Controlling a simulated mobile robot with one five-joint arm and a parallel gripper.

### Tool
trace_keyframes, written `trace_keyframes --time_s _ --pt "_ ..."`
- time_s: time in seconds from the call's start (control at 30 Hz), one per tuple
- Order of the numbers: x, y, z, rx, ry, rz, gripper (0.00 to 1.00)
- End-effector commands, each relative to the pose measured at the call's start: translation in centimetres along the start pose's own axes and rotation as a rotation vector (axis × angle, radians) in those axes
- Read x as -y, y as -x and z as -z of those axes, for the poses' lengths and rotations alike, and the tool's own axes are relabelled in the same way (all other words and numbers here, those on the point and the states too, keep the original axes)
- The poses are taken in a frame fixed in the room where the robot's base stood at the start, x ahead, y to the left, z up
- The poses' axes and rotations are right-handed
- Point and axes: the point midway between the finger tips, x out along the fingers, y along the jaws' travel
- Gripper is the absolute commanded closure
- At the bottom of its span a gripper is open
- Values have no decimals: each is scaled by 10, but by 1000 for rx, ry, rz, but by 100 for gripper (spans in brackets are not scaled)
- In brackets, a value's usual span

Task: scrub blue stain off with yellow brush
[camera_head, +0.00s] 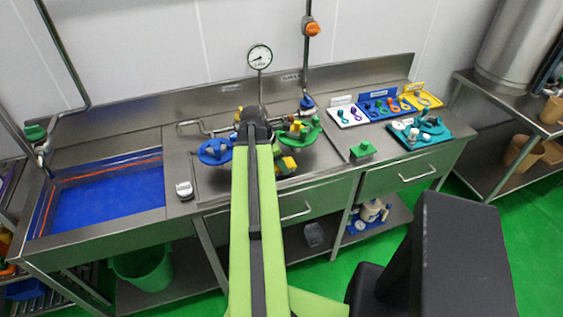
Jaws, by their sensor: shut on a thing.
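A small yellow block-like thing (287,164), which may be the yellow brush, shows just right of my raised arm. My arm partly covers it, and I cannot tell whether it is held or stands on the steel worktop (325,160). My gripper is hidden behind my arm, whose dark upper joint is in front of the middle of the worktop. I cannot make out a blue stain. A blue round part (214,151) left of my arm looks like a fitting, and a green one (300,132) is to the right.
A green brush-like block (362,150) stands on the right of the worktop, a white-and-grey one (184,190) by the blue basin (105,200). Colored trays (347,116) and a teal tray (440,131) are at the right. Pipes and a gauge (259,57) rise behind.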

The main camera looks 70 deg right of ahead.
Motion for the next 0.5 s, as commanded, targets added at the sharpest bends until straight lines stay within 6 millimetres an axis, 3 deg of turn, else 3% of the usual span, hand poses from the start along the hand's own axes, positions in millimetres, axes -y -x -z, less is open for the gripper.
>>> trace_keyframes --time_s 0.5 --pt "0 -9 3 0 -1 0 82"
